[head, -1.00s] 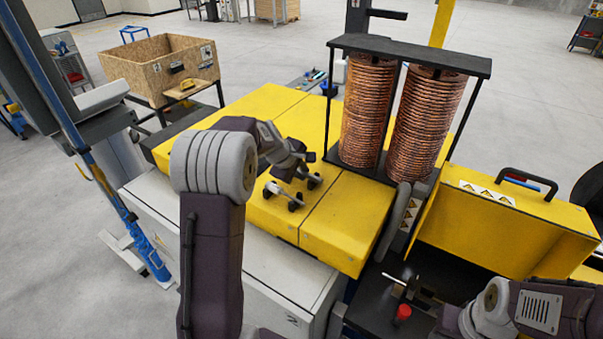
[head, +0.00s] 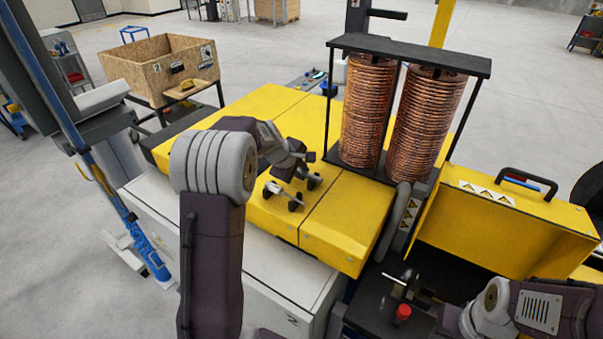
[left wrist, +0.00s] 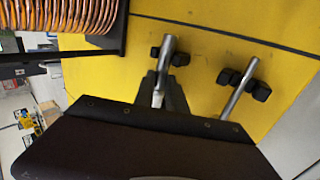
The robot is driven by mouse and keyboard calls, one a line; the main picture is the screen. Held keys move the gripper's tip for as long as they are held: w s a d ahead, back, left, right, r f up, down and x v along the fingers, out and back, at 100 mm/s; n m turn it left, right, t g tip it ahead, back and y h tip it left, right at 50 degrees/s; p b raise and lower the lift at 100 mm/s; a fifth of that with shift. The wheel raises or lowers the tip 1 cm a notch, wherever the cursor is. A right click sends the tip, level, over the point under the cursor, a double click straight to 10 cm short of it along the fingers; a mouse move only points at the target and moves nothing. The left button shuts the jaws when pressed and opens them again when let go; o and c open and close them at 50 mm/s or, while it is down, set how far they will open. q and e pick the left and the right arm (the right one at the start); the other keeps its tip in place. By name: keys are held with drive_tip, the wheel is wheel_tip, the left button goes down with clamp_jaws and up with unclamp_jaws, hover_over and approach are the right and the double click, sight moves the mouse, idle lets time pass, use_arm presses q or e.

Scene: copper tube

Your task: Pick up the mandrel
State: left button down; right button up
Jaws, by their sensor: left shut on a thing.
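On the yellow machine top, two short silvery rods with black blocks stand close together. My left gripper (head: 307,170) is low over the top, shut on one rod, the mandrel (left wrist: 168,50). Its dark jaws (left wrist: 162,92) are around the mandrel's near part in the left wrist view. The mandrel's black block (head: 314,181) seems to be at or very near the yellow surface; I cannot tell whether they touch. The second rod (left wrist: 238,95) lies beside it, apart from the jaws, and also shows in the head view (head: 283,191). My right arm shows at the lower right, its fingertips out of view.
Two tall copper coils (head: 368,110) stand in a black frame behind and right of the gripper. A wooden crate (head: 150,72) stands at the back left. A yellow cover (head: 510,232) with a black handle is at right. The yellow top (head: 235,120) behind the gripper is clear.

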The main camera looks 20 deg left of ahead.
use_arm(q)
drive_tip(key=shift+r, duration=0.1)
drive_tip(key=shift+w+r, duration=0.15)
drive_tip(key=shift+r, duration=0.4)
wheel_tip(320, 180, up, 3)
drive_tip(key=s+d+r+b, duration=0.2)
drive_tip(key=s+d+r, duration=0.3)
drive_tip(key=d, duration=0.5)
drive_tip(key=shift+s+d+r, duration=0.15)
drive_tip(key=shift+s+r, duration=0.1)
drive_tip(key=shift+r, duration=0.7)
